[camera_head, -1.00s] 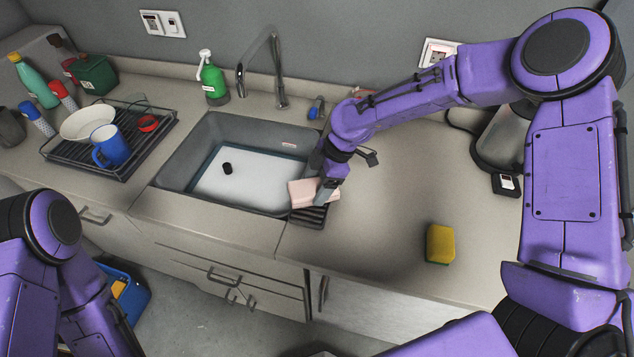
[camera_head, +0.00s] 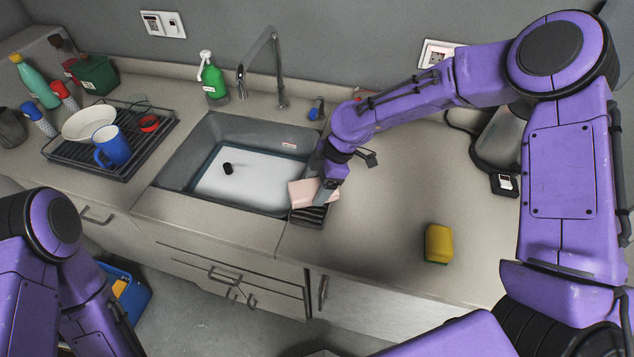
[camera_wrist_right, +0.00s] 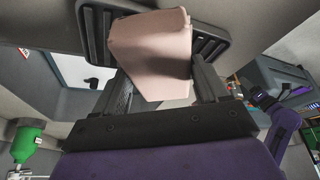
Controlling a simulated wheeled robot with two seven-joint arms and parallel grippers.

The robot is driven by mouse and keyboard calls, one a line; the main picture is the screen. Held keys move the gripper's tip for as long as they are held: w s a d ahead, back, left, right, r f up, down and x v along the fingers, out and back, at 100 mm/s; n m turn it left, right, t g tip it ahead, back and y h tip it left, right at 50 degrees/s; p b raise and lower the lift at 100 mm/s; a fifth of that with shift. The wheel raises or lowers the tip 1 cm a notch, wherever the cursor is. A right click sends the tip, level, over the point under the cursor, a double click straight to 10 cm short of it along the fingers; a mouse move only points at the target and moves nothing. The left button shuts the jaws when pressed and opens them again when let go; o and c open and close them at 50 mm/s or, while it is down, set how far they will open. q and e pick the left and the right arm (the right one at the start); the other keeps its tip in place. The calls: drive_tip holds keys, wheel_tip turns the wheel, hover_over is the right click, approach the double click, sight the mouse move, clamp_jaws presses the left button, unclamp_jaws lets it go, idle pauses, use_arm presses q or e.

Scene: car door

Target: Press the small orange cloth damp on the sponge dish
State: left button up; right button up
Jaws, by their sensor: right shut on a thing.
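The small cloth (camera_head: 303,192) looks pale pink-orange, like a folded block. My right gripper (camera_head: 324,190) is shut on it, and the right wrist view shows the cloth (camera_wrist_right: 152,45) between the two fingers. The dark ribbed sponge dish (camera_head: 312,215) sits on the counter at the sink's right front corner. The cloth is over the dish and hides part of it; in the right wrist view the dish (camera_wrist_right: 222,42) shows on both sides of the cloth. I cannot tell whether they touch. My left gripper is out of view.
The sink (camera_head: 250,180) with pale water and a dark plug is left of the dish. A yellow-green sponge (camera_head: 439,244) lies on the clear counter to the right. A faucet (camera_head: 277,75) and green soap bottle (camera_head: 212,80) stand behind; a dish rack (camera_head: 150,145) is left.

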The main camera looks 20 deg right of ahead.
drive_tip(key=shift+s+f+p, duration=0.2)
drive_tip(key=shift+f+p, duration=0.05)
drive_tip(key=shift+p, duration=0.25)
idle(1.2)
drive_tip(key=shift+c, duration=0.4)
drive_tip(key=r+p, duration=0.3)
drive_tip(key=shift+w, duration=0.35)
wheel_tip(320, 180, up, 2)
drive_tip(key=shift+s+r+p, duration=0.1)
drive_tip(key=shift+r+p, duration=0.15)
drive_tip(key=shift+p, duration=0.4)
drive_tip(key=shift+r, duration=0.25)
wheel_tip(320, 180, up, 2)
drive_tip(key=shift+r, duration=1.15)
drive_tip(key=shift+c, duration=0.7)
